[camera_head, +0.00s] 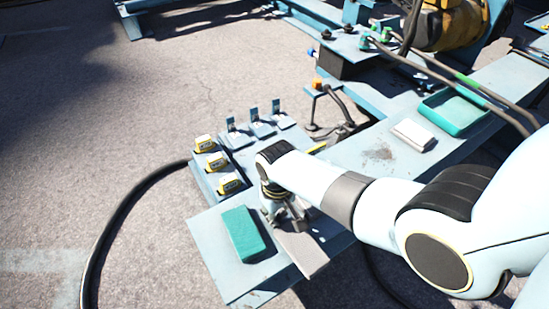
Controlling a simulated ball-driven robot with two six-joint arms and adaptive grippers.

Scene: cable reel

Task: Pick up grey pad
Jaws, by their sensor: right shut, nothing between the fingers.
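A grey pad (305,254) lies on the light blue bench near its front edge, partly hidden by my right gripper. My right gripper (287,222) points down at the pad's far end. Its fingers are shut with nothing between them. I cannot tell whether the fingertips touch the pad. A teal pad (243,234) lies to the left of the gripper. A paler, off-white pad (413,134) lies farther back on the bench, next to a teal tray (455,112). My left gripper is not in view.
Several yellow-and-white blocks (217,162) and upright blue brackets (254,117) stand behind the gripper. A black cable (112,221) curves over the ground at left. A cable reel (450,22) stands at the back right. The bench (372,152) between gripper and off-white pad is mostly clear.

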